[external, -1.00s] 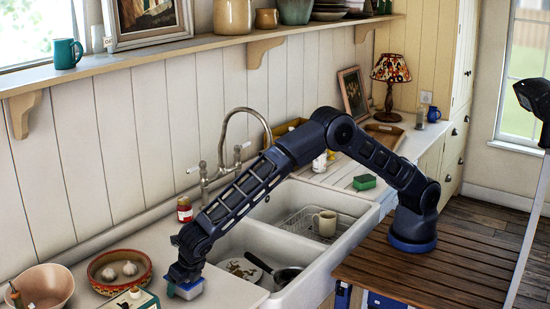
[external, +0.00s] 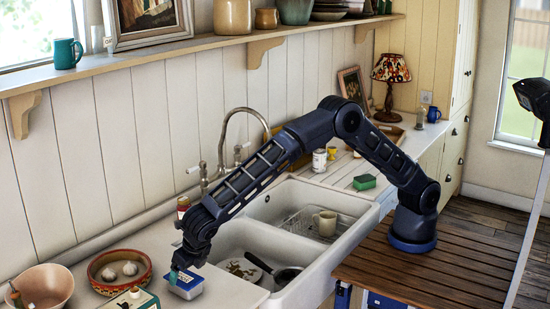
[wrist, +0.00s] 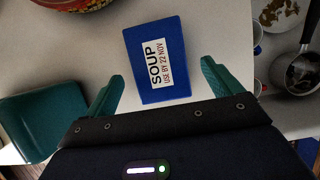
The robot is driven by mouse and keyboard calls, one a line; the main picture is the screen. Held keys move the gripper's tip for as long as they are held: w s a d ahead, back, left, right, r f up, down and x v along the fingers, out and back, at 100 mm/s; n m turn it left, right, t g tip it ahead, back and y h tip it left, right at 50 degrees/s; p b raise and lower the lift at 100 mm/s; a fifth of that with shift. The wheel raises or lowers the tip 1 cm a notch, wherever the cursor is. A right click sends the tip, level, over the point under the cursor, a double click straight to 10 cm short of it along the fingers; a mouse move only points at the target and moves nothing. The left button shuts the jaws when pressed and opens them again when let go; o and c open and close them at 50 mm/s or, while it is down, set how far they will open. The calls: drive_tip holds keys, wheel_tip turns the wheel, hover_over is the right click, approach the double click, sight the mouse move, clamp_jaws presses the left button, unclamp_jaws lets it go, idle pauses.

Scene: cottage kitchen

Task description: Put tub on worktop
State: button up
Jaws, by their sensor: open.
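The tub (external: 187,288) has a blue lid and lighter sides. It rests on the pale worktop (external: 228,292), left of the sink and close to the worktop's front. In the wrist view the tub (wrist: 158,60) shows its lid flat, with a white label reading "SOUP USE BY 22 NOV". My gripper (external: 178,272) is just above and beside the tub. In the wrist view my gripper (wrist: 162,88) has its green fingers spread wide, with nothing held between them. The tub lies mostly beyond the fingertips, with clear gaps on both sides.
A patterned bowl of garlic (external: 106,280) and a pink bowl (external: 58,290) stand to the left. A green box (external: 118,304) is at the front left. A jar (external: 183,206) stands behind my arm.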

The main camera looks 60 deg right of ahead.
drive_tip(key=shift+v, duration=2.95)
